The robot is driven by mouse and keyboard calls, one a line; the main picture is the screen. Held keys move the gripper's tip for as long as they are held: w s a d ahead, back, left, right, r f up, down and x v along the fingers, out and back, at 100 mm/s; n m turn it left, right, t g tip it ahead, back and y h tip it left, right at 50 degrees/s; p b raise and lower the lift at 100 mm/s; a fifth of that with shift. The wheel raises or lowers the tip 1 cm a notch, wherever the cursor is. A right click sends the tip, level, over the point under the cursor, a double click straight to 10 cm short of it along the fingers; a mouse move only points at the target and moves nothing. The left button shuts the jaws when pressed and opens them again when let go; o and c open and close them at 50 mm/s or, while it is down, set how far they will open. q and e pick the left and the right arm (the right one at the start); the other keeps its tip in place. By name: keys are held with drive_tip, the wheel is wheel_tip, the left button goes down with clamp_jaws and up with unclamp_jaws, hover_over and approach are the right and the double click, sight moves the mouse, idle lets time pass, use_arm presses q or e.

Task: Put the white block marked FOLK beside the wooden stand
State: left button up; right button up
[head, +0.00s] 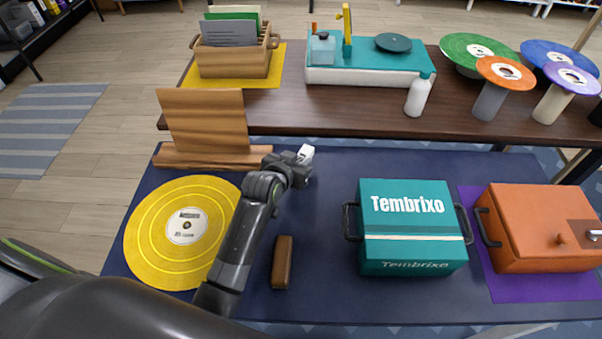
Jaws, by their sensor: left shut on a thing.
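The wooden stand (206,122) stands at the back left of the near blue table, with a tall back panel and a low base. A small white block (306,152) is at the tip of my left gripper (301,159), which is shut on it. The block is to the right of the stand's base, with a gap between them. Its marking is too small to read, and I cannot tell whether it touches the table. My right gripper is not in view.
A yellow record (147,232) lies at left, and a brown wooden bar (282,262) lies front centre. A teal Tembrixo box (411,247) and an orange box (530,205) on a purple mat (490,290) stand at right. Blue table (325,215) between bar and teal box is clear.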

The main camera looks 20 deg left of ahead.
use_arm(q)
wheel_tip(320, 180, down, 4)
drive_tip(key=shift+r, duration=0.25)
drive_tip(key=shift+f, duration=0.15)
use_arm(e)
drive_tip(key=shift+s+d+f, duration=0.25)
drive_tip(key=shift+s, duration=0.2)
use_arm(q)
drive_tip(key=shift+f+b, duration=0.15)
drive_tip(key=shift+b, duration=0.15)
drive_tip(key=o, duration=1)
drive_tip(key=shift+c, duration=0.2)
